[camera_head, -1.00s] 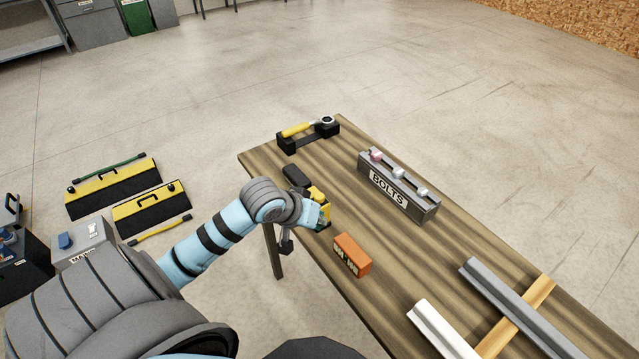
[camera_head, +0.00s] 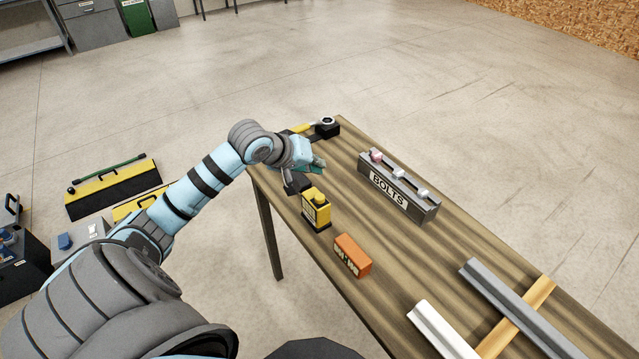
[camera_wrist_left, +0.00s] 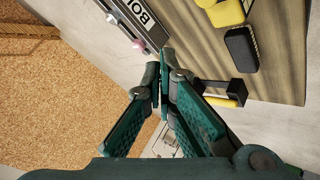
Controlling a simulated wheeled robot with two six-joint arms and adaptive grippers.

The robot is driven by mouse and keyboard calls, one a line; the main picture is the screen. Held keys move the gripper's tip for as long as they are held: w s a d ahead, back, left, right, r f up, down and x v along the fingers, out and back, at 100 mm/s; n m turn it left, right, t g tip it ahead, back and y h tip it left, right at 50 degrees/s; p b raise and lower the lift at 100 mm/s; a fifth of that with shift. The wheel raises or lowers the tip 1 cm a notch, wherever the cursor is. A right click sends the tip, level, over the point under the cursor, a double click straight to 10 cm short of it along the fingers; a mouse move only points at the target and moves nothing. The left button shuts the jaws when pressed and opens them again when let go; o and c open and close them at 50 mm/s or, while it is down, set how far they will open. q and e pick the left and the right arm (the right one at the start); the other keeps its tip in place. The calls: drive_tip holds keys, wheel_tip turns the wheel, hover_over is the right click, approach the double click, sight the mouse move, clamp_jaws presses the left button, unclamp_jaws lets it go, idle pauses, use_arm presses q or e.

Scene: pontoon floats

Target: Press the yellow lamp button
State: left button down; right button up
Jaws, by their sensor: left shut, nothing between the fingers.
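The yellow lamp button is a yellow box with a rounded yellow knob on top (camera_head: 317,209), a pale label on its side and a dark base. It stands near the left edge of the wooden table (camera_head: 400,254). A yellow part of it shows at the top of the left wrist view (camera_wrist_left: 226,12). My left gripper (camera_head: 317,165) is above the table, just behind the yellow box in the head view and apart from it. Its green fingers (camera_wrist_left: 160,68) are shut and empty in the wrist view. My right gripper is not in view.
An orange block (camera_head: 352,255) stands in front of the box. A grey bolts box (camera_head: 399,190) is to the right. A black object (camera_wrist_left: 241,49) lies beside the yellow box. A tool holder (camera_head: 327,131) is at the far end. Rails (camera_head: 520,305) lie at front right.

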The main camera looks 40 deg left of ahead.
use_arm(q)
hover_over(317, 196)
wheel_tip(317, 196, down, 5)
drive_tip(key=shift+a+f+b, duration=0.1)
drive_tip(key=shift+b, duration=0.25)
drive_tip(key=shift+f+b, duration=0.3)
drive_tip(key=shift+f, duration=0.4)
idle(0.6)
drive_tip(key=shift+f+p, duration=0.3)
